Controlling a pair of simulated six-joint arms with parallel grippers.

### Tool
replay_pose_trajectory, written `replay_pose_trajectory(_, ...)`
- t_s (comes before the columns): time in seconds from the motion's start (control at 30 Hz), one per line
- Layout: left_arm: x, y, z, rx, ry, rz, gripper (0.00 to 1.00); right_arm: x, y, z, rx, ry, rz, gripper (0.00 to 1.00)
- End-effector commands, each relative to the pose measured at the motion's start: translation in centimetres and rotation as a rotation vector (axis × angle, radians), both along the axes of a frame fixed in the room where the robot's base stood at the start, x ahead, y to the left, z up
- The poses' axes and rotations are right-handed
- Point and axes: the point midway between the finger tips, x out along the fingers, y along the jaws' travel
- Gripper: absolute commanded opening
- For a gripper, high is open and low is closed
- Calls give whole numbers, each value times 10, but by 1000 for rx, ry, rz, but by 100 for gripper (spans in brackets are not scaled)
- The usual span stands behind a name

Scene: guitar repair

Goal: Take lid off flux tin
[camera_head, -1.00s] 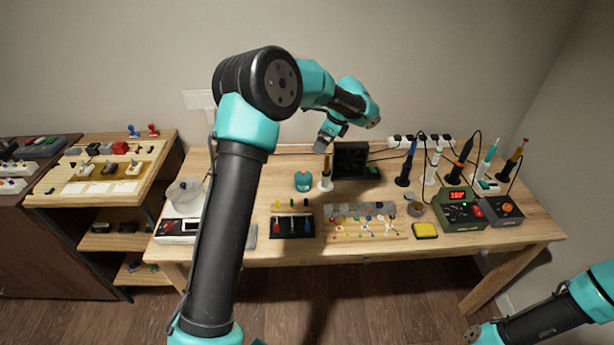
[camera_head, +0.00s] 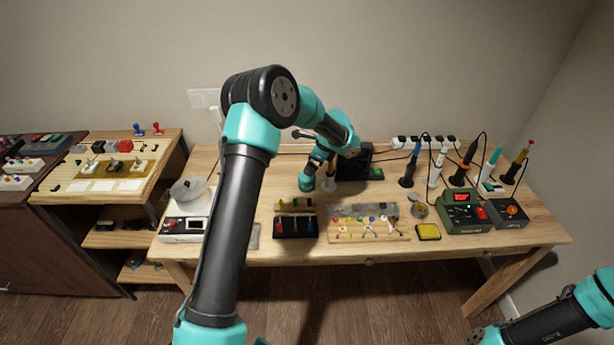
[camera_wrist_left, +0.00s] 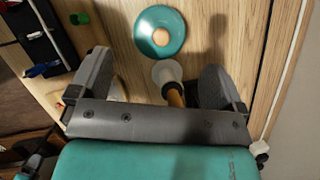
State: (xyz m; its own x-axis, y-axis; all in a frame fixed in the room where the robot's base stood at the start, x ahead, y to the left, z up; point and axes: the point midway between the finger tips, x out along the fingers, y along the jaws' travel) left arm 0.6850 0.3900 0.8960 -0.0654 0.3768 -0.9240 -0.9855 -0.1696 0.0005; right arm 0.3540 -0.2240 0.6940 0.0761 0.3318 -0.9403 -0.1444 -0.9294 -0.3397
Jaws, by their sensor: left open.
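A round teal tin with a tan knob on its lid, which looks like the flux tin, shows in the left wrist view (camera_wrist_left: 147,24). It also shows in the head view (camera_head: 306,184), partly covered by my left wrist. My left gripper (camera_wrist_left: 157,62) is open and empty, its fingers pointing down at the table. The tin lies just beyond the fingertips, apart from them. A white-based item with an amber shaft (camera_wrist_left: 167,74) stands between the fingers' lines of sight; whether it is near them in height I cannot tell. My right gripper is out of view.
A black rack of coloured tools (camera_head: 296,226) stands in front of the tin. A dark box (camera_head: 353,161) stands behind it. A parts board (camera_head: 368,229), a yellow sponge (camera_head: 428,232), a small round tin (camera_head: 418,210) and soldering stations (camera_head: 463,213) are to the right.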

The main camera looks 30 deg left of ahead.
Motion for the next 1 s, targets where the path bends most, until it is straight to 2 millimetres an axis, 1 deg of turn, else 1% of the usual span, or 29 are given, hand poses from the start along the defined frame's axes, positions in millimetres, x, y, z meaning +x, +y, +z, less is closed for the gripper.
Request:
replay_pose_trajectory(0.27,0,0,-1,0,0,0,96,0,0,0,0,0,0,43)
replay_pose_trajectory(0.37,-1,3,-7,1,1,0,96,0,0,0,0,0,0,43)
replay_pose_trajectory(0.6,-3,16,-38,1,2,1,96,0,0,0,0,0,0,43)
replay_pose_trajectory(0.7,-3,20,-48,0,1,1,96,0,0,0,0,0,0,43)
replay_pose_trajectory(0.8,-4,22,-53,1,1,1,96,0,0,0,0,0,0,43)
replay_pose_trajectory(1.0,-4,22,-53,1,0,0,96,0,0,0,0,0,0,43)
